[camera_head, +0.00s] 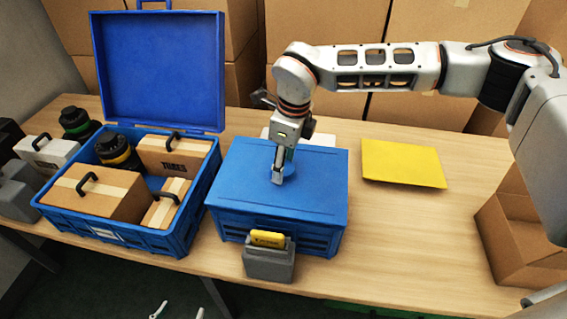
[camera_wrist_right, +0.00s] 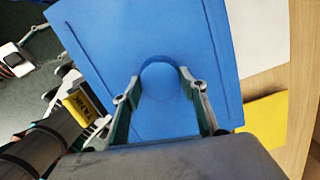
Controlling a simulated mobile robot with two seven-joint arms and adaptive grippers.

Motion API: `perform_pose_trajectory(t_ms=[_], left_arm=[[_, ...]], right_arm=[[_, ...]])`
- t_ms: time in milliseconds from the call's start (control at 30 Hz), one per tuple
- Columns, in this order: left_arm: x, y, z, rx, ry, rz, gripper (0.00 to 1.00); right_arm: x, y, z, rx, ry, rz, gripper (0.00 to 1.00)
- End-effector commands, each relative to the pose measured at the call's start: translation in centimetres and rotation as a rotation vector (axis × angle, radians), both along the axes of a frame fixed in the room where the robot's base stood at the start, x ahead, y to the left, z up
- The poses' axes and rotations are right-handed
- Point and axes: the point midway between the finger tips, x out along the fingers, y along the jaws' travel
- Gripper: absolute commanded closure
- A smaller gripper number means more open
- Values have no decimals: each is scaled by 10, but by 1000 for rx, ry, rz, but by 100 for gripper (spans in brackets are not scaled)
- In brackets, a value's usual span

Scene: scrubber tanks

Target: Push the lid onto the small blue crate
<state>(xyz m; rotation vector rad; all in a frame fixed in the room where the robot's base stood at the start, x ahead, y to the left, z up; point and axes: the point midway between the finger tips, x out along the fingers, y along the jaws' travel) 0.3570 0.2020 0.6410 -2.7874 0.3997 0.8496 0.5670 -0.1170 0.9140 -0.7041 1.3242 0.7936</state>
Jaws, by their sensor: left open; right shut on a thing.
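The small blue crate (camera_head: 270,232) stands on the table with its blue lid (camera_head: 245,185) resting on top; I cannot tell whether a thin gap is left between them. My right gripper (camera_head: 280,172) points down at the middle of the lid and is shut on its rounded blue handle. In the right wrist view its fingers (camera_wrist_right: 168,112) stand on either side of this handle (camera_wrist_right: 163,75). My left gripper (camera_head: 181,309) shows only its open fingertips at the bottom edge, in front of the table and apart from the crate.
A grey holder with a yellow label (camera_head: 268,258) stands against the crate's front. The larger open blue crate (camera_head: 170,240), holding boxes, stands to its left. A yellow sheet (camera_head: 404,162) lies to its right. Cardboard boxes (camera_head: 420,100) stand behind.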

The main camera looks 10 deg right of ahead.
Motion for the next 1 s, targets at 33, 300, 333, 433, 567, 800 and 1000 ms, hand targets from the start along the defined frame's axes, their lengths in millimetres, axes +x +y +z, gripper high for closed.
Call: perform_pose_trajectory(t_ms=[33, 300, 333, 433, 567, 800, 1000], left_arm=[[0, 0, -1, 0, 0, 0, 41], [-1, 0, -3, 0, 1, 0, 41], [-1, 0, -3, 1, 2, 0, 41], [-1, 0, -4, 0, 2, -1, 41], [-1, 0, -4, 0, 2, -1, 41], [-1, 0, -4, 0, 2, -1, 41], [-1, 0, -4, 0, 1, -1, 41]], right_arm=[[0, 0, -1, 0, 0, 0, 84], [0, 0, -5, 0, 0, 0, 84], [0, 0, -6, 0, 0, 0, 84], [0, 0, -7, 0, 0, 0, 84], [0, 0, -8, 0, 0, 0, 84], [0, 0, -9, 1, -1, 0, 84], [0, 0, -8, 1, -1, 0, 38]])
